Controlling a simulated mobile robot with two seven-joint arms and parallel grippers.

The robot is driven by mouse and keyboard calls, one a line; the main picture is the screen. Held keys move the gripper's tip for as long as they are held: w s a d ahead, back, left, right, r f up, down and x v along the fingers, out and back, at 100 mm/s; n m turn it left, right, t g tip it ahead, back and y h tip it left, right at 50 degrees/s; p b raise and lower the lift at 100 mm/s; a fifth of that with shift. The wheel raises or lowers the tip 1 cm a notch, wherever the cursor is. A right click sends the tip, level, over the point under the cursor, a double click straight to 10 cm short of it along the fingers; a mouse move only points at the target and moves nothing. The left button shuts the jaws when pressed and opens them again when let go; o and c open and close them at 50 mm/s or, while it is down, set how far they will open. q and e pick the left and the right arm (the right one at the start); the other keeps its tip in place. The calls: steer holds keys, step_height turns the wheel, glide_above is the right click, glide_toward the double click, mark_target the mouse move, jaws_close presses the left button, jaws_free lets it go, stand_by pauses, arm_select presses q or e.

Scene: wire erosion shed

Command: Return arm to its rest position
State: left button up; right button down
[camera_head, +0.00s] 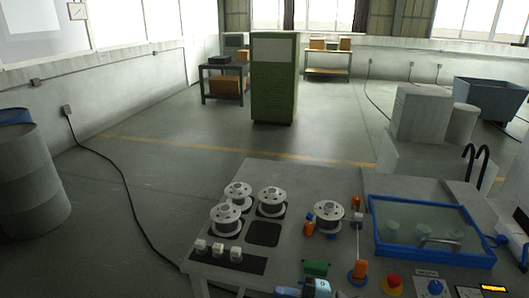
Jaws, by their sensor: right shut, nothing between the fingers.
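My right gripper (312,288) shows only in part at the bottom edge of the head view, below the green block on the machine table. It is shut with nothing between its fingers. The rest of my right arm is mostly cut off by the frame edge. My left gripper and left arm are not in view.
A red button (393,281) sits at the front. A drum (30,185) stands left; open floor lies beyond.

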steer(key=s+d+f+m+t+h, duration=0.6)
steer(key=s+d+f+m+h, duration=0.9)
steer(key=m, duration=0.8)
step_height(320, 180, down, 4)
steer(key=shift+s+d+f+m, duration=0.3)
steer(key=shift+s+m, duration=0.1)
steer(key=shift+s, duration=0.75)
steer(key=c, duration=1.8)
jaws_free()
